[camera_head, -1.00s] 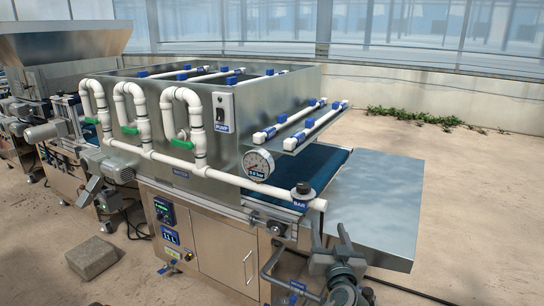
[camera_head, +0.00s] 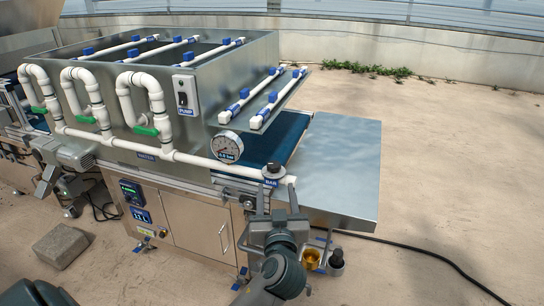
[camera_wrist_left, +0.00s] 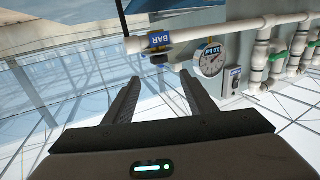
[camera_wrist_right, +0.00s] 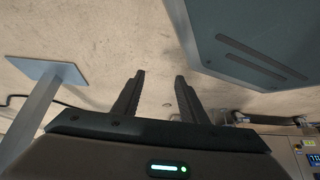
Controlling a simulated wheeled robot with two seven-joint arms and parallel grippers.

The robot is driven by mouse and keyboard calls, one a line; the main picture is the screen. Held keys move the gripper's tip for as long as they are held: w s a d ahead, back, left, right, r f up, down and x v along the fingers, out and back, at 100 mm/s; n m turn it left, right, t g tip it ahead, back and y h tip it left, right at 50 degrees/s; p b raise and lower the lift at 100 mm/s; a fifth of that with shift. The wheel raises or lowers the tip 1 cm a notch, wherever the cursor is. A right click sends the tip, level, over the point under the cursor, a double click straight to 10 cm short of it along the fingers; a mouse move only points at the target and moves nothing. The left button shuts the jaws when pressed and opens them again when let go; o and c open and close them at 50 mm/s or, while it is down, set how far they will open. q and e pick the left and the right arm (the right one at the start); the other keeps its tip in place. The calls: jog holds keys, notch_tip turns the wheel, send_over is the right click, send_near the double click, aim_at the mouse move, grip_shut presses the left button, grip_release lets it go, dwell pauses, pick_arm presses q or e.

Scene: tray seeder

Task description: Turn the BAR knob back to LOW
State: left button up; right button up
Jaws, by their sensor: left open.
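The BAR knob (camera_head: 273,167) is a dark round knob with a pale top, at the right end of the white pipe. Its blue BAR label (camera_head: 271,183) is just below. My left gripper (camera_head: 277,193) is open and empty just below and in front of the knob, apparently apart from it. In the left wrist view the scene is upside down; the knob (camera_wrist_left: 158,59) and label (camera_wrist_left: 160,40) lie beyond the open fingers (camera_wrist_left: 152,80). The pointer setting is too small to read. My right gripper (camera_wrist_right: 159,78) is open and empty, above the floor.
The pressure gauge (camera_head: 227,147) stands left of the knob on the pipe. A steel table (camera_head: 340,165) extends right of it. A cable (camera_head: 420,258) and a block (camera_head: 61,246) lie on the floor.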

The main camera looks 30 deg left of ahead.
aim_at(274, 166)
pick_arm(q)
jog(key=p+x, duration=0.4)
jog(key=x, duration=1.3)
pick_arm(e)
jog(key=s+d+f+g, duration=0.1)
jog(key=s+d+g, duration=0.1)
jog(key=s, duration=0.5)
jog(key=s+d+f+g+h, duration=0.1)
jog(key=s+d, duration=0.3)
jog(key=s, duration=0.4)
jog(key=shift+f+g, duration=0.3)
jog(key=shift+g, duration=0.4)
jog(key=shift+s, duration=0.1)
pick_arm(q)
jog(key=c, duration=1.1)
jog(key=shift+o, duration=0.3)
jog(key=shift+w+f, duration=0.1)
pick_arm(e)
jog(key=shift+f, duration=0.15)
